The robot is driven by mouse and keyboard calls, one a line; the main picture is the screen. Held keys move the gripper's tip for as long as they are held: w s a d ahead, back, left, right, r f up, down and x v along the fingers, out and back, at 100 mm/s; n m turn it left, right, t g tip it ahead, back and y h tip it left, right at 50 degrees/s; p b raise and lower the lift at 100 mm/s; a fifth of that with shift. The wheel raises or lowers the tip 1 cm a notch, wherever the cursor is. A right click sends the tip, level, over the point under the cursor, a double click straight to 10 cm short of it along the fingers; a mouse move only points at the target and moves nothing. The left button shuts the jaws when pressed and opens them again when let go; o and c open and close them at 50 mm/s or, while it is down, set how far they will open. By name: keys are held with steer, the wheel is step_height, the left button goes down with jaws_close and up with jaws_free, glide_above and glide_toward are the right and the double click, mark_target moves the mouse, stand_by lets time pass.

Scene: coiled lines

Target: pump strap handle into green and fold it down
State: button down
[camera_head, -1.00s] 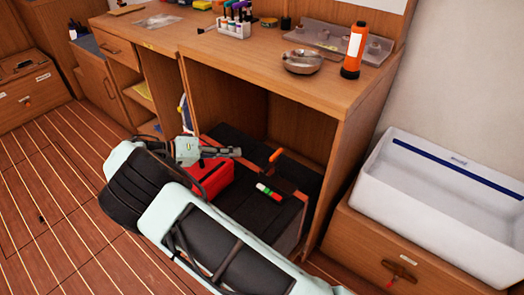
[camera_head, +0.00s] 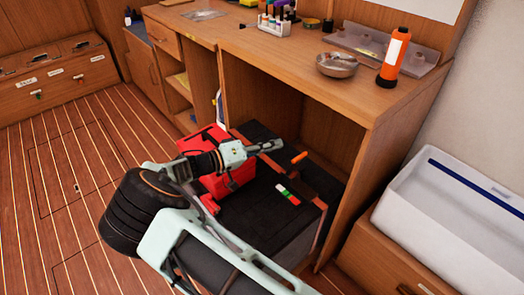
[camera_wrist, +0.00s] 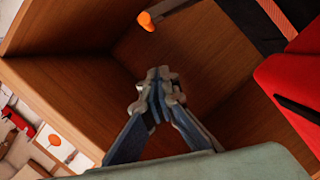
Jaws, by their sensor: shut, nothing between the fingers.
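A black case (camera_head: 255,215) stands in the open bay under the desk. A dark strap handle with an orange end (camera_head: 299,157) sticks up from the strap over its top. The orange end also shows at the top of the wrist view (camera_wrist: 147,20). A small gauge strip with green, white and red parts (camera_head: 288,194) lies on the case's top. My gripper (camera_head: 278,145) is shut and empty, just left of and slightly above the orange end in the head view. In the wrist view my gripper (camera_wrist: 158,75) is apart from the handle.
A red box (camera_head: 228,182) sits beside my wrist and also fills the right of the wrist view (camera_wrist: 285,90). The desk top (camera_head: 260,55) and the bay's side panel (camera_head: 350,185) bound the space. A white basin (camera_head: 455,200) stands at the right. The floor at left is clear.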

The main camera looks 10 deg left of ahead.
mark_target(297, 161)
steer(key=shift+s+d+f+b, duration=0.15)
steer(key=shift+d+f, duration=0.25)
steer(key=shift+d, duration=0.4)
steer(key=shift+w+d+f+b, duration=0.15)
steer(key=shift+d+f, duration=0.25)
steer(key=shift+d, duration=0.45)
steer(key=shift+s+d+f+b, duration=0.1)
steer(key=shift+d+f+b, duration=0.25)
steer(key=shift+d, duration=0.45)
steer(key=shift+s+d+f, duration=0.1)
